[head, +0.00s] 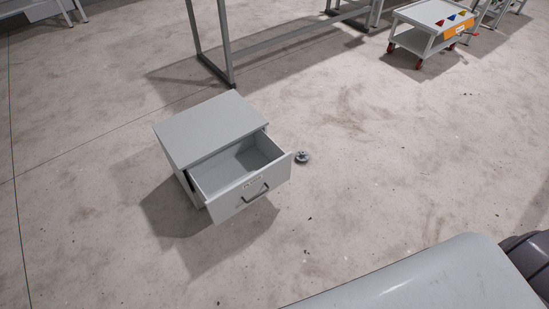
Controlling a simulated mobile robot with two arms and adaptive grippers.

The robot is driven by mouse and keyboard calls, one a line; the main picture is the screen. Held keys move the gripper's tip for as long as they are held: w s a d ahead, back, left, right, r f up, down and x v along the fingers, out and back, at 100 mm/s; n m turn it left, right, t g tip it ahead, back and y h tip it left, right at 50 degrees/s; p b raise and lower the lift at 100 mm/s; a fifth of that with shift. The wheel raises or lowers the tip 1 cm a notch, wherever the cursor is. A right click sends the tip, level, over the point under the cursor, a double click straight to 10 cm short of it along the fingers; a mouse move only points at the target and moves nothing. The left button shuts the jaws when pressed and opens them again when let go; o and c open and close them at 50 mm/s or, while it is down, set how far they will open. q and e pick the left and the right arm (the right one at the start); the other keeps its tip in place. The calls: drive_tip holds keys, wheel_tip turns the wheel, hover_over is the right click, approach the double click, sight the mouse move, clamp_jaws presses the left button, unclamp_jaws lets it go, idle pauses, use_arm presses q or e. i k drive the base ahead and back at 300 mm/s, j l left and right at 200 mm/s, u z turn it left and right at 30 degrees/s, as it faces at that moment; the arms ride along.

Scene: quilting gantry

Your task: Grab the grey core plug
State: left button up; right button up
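A small round grey plug (303,157) lies on the concrete floor, just right of the open drawer's front corner. It looks like the grey core plug, but it is small in the picture. Neither of my grippers shows in the head view.
A grey cabinet (208,127) stands on the floor with its labelled drawer (250,194) pulled open; the visible inside is empty. A white cart (424,32) with red wheels and coloured pieces stands at the upper right. A metal frame (228,60) stands behind. Floor around the plug is clear.

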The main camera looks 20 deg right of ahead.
sight(301, 156)
drive_tip(key=i+l+u, duration=0.1)
drive_tip(key=u, duration=0.35)
drive_tip(key=l+u, duration=0.2)
drive_tip(key=u, duration=0.3)
drive_tip(key=i+l+u, duration=0.1)
drive_tip(key=u, duration=0.35)
drive_tip(key=l+u, duration=0.3)
drive_tip(key=u, duration=0.15)
